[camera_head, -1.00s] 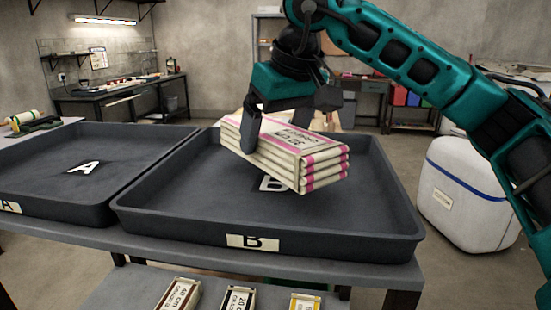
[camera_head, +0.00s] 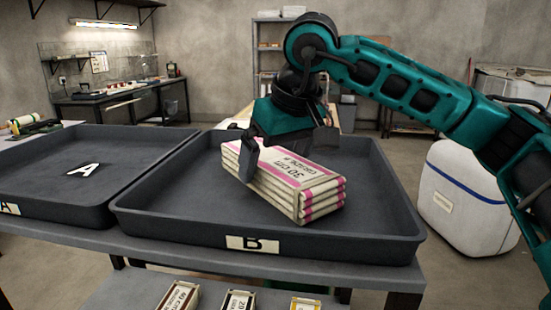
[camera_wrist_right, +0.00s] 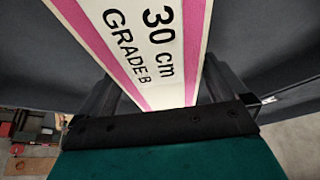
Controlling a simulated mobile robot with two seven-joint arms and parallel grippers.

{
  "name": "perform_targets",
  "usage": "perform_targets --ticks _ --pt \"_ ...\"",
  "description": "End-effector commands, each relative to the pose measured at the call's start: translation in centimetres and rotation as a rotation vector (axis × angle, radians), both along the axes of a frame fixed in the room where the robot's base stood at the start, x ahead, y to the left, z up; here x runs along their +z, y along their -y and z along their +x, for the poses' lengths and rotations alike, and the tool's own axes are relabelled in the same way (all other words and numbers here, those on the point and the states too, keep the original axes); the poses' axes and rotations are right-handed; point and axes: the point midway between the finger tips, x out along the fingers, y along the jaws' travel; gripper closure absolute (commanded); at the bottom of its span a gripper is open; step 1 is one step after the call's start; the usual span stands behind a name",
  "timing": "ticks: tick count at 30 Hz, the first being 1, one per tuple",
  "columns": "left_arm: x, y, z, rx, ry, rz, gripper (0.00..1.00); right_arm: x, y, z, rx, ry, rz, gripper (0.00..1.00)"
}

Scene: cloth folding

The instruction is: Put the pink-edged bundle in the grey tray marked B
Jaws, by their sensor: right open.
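The pink-edged bundle (camera_head: 285,180) is a stack of cream folded cloths with pink stripes, its band marked "30 cm GRADE B". It lies inside the grey tray marked B (camera_head: 330,240), seemingly on the floor, covering the floor letter. My right gripper (camera_head: 280,152) is open and straddles the bundle from above, one finger at its near-left side; the other is largely hidden in the head view. In the right wrist view the bundle (camera_wrist_right: 150,45) passes between the two fingers. My left gripper is not in view.
A grey tray marked A (camera_head: 60,205) is empty at left. Several small labelled boxes (camera_head: 238,299) sit on a lower shelf in front. A white bin with a blue band (camera_head: 465,200) stands right of the table. Tray B has bare floor around the bundle.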

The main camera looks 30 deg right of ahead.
Motion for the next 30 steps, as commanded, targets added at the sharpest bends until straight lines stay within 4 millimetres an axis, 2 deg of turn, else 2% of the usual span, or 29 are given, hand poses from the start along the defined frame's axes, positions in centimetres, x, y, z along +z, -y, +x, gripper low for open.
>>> perform_targets --ticks 5,15,21,30 --pt "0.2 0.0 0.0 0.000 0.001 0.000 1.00 1.0 0.0 -0.2 0.000 0.003 0.001 0.00" --pt "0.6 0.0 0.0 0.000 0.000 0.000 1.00 7.5 0.3 -2.8 0.001 0.004 0.001 0.00" --pt "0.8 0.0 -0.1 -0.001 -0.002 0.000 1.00 10.3 0.5 -4.1 0.002 0.001 0.000 0.00" --pt "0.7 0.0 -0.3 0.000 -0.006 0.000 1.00 11.3 0.6 -4.6 0.002 -0.001 -0.001 0.00"
